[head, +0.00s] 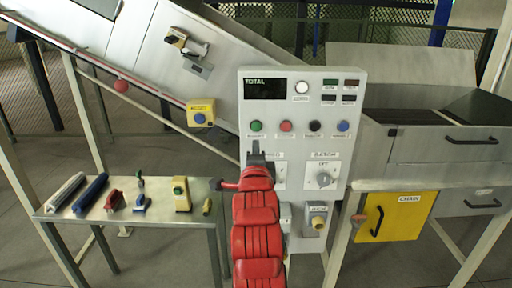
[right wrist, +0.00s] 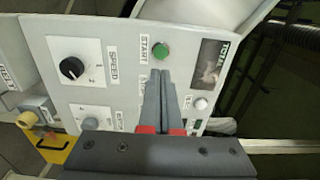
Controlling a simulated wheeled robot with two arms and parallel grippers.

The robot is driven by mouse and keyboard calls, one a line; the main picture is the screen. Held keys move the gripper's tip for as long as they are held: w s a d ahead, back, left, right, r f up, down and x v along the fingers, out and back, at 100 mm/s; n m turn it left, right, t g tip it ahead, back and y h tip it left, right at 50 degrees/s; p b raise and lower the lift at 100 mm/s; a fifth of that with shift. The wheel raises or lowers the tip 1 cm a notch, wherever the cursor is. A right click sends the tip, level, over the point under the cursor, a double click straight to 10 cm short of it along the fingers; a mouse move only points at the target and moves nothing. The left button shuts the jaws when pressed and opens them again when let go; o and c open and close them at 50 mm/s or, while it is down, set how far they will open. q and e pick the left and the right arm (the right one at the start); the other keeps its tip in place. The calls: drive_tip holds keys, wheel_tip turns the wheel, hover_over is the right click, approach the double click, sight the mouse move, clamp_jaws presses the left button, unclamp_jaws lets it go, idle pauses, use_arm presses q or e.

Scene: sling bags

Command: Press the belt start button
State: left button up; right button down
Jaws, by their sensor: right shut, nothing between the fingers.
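The green start button (head: 256,126) is in the left of the button row on the grey control panel (head: 345,115). In the right wrist view the green button (right wrist: 162,52) has a START label beside it. My right gripper (head: 256,150) is in front of the panel, just below the green button in the head view. Its fingers (right wrist: 161,78) are shut and empty, with tips pointing at the panel close to the button. The button shows clear of the tips; I cannot tell the exact depth gap. My left gripper is not in view.
Red (head: 286,126), black (head: 315,126) and blue (head: 343,126) buttons sit right of the green one. A speed dial (right wrist: 72,68) is on the panel. A yellow box with a blue button (head: 200,113) is on the belt's side. A side table (head: 160,214) holds several tools.

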sight(256, 128)
drive_tip(key=w+p, duration=0.4)
drive_tip(key=w, duration=0.5)
drive_tip(key=shift+w, duration=0.3)
